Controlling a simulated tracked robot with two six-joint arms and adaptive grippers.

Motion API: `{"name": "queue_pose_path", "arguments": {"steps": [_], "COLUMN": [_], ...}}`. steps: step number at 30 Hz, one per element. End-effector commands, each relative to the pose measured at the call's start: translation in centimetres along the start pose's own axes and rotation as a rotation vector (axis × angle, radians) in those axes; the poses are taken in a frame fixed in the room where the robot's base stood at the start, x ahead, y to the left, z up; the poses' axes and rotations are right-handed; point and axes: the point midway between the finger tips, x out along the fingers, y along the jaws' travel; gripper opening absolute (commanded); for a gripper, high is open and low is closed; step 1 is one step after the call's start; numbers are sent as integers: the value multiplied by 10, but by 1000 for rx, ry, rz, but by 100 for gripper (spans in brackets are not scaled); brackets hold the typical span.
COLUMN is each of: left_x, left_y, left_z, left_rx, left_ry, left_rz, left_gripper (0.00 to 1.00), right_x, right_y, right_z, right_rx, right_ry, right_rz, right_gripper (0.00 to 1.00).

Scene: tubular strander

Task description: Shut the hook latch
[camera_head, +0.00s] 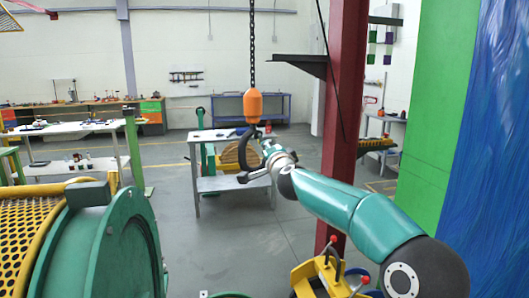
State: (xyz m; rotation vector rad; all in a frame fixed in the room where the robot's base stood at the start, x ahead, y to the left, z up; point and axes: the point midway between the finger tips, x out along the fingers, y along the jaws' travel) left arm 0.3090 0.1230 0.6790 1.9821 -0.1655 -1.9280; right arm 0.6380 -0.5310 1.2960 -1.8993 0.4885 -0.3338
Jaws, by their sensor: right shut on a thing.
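The dark hook (243,148) hangs below an orange hook block (253,105) on a black chain, in the upper middle of the head view. My right arm reaches in from the lower right. My right gripper (256,168) is at the open side of the hook, its fingers shut on the hook's latch. The latch itself is small and mostly hidden by the fingers, so I cannot tell its exact angle. My left gripper is not in view.
A red-brown column (343,110) with a dark bracket stands right of the chain. A grey worktable (232,184) is behind the hook. A green drum flange (100,245) with yellow perforated guard fills the lower left. A yellow frame with red knobs (325,278) stands at the bottom.

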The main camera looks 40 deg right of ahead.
Motion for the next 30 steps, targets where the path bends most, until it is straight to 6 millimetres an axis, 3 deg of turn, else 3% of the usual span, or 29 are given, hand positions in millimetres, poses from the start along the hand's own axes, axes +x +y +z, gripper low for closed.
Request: {"name": "queue_pose_path", "arguments": {"steps": [1, 2, 6, 20, 30], "left_x": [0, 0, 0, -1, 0], "left_y": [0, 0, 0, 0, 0], "left_z": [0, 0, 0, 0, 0], "left_rx": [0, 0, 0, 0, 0], "left_ry": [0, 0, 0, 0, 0], "left_rz": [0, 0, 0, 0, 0], "left_gripper": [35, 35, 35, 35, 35], "right_x": [0, 0, 0, -7, -60], "right_y": [-2, -2, -2, -1, -1], "right_z": [0, 0, 0, -1, 0], "right_rx": [0, 0, 0, -1, -1], "right_ry": [2, 2, 1, 1, 0], "right_rz": [-3, -3, -3, -1, -3], "right_gripper": [0, 20, 43, 43, 43]}}
